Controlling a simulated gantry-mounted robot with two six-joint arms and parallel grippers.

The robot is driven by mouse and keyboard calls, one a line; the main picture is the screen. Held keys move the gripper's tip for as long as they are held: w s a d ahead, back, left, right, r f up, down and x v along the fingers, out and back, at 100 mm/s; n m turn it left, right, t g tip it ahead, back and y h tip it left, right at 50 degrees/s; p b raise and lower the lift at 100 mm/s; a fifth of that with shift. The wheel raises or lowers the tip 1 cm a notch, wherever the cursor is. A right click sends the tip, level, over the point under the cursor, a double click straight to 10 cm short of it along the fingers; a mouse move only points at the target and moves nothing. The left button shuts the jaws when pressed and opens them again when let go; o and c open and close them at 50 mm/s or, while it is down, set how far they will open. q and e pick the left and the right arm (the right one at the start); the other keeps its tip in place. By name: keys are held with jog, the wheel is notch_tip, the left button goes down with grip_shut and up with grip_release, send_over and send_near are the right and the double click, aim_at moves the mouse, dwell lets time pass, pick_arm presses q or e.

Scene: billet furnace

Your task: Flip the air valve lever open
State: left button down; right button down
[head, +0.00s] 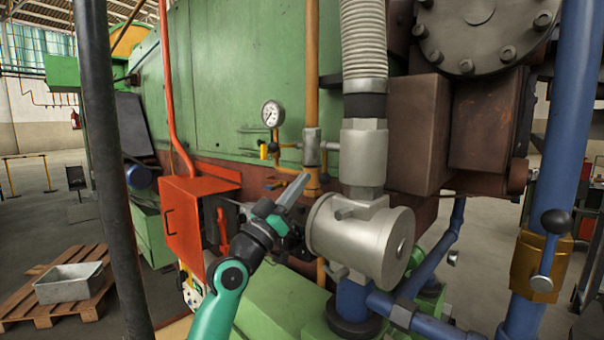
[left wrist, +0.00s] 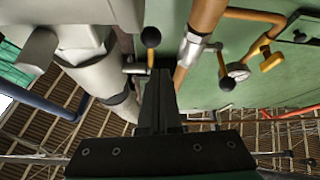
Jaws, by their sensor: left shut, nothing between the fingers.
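My left gripper (head: 293,188) is shut and empty, its narrow fingers pointing up beside the grey cylindrical valve body (head: 362,238). In the left wrist view the closed fingers (left wrist: 160,78) end just below a short lever with a dark ball knob (left wrist: 151,37). That lever stands beside the large grey body, near a short grey stub. Whether the fingertips touch it I cannot tell. It does not show clearly in the head view. Another lever with a black ball (head: 556,222) sits on a brass valve (head: 535,265) at the right. My right gripper is not in view.
An orange pipe (head: 312,70) and a pressure gauge (head: 272,113) are behind my left gripper. A ribbed hose (head: 364,40) rises above the grey body. A red box (head: 186,225) stands at left. A dark post (head: 105,150) crosses the left foreground.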

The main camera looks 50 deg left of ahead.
pick_arm(q)
notch_tip(320, 180, down, 7)
jog(key=s+b, duration=0.1)
jog(key=s, duration=0.1)
jog(key=shift+d, duration=0.3)
jog(key=shift+d, duration=0.1)
